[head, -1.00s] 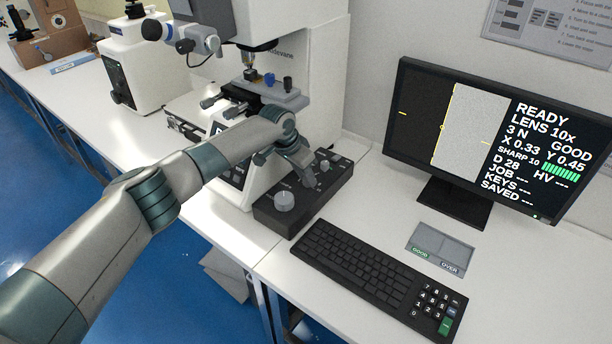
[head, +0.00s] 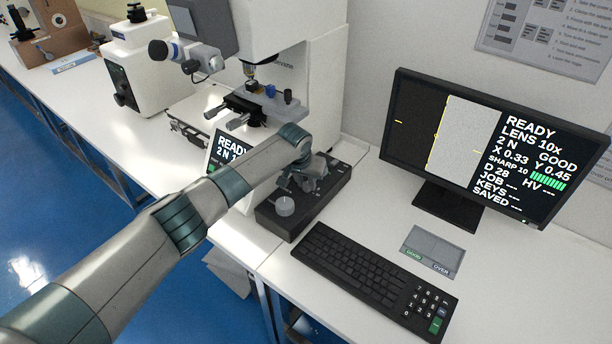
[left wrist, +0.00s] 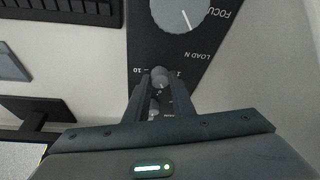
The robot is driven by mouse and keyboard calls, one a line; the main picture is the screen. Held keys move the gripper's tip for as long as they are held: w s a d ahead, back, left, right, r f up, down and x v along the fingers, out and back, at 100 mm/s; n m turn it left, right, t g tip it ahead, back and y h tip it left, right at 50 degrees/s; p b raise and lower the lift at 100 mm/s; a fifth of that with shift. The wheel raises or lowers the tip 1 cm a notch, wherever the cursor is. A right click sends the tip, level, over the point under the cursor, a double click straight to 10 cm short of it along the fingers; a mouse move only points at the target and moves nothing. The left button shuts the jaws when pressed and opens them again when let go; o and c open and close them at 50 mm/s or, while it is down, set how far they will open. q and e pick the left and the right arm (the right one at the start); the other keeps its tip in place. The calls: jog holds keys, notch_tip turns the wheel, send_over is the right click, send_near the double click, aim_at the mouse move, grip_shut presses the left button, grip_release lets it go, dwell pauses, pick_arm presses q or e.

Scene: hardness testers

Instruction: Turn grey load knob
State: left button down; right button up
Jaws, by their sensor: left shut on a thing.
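The grey load knob (left wrist: 159,76) is a small round knob on the black control box, beside the printed "LOAD N" and a scale reading 1 to 10 in the left wrist view. My left gripper (left wrist: 160,84) is shut on it, one finger on each side. In the head view my left gripper (head: 303,183) reaches down onto the control box (head: 270,222) and hides the load knob. The monitor (head: 478,150) reads READY, LENS 10x, 2 N. My right gripper is not in view.
A larger focus knob (head: 285,206) sits close by on the same box; it also shows in the left wrist view (left wrist: 180,10). The hardness tester (head: 290,75) stands behind my arm. A keyboard (head: 362,267) and a grey pad (head: 432,250) lie to the right.

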pick_arm(q)
jog(key=shift+n+y+p, duration=0.4)
jog(key=shift+n+p, duration=0.15)
jog(key=shift+n, duration=0.55)
jog(key=c, duration=1.5)
grip_release()
jog(key=shift+r, duration=0.2)
jog(key=b+v, duration=0.2)
jog(key=v, duration=0.6)
jog(key=b+v, duration=0.1)
jog(key=v, duration=0.8)
jog(key=shift+s+d+b, duration=0.1)
jog(key=shift+s+b, duration=0.15)
jog(key=shift+b, duration=0.1)
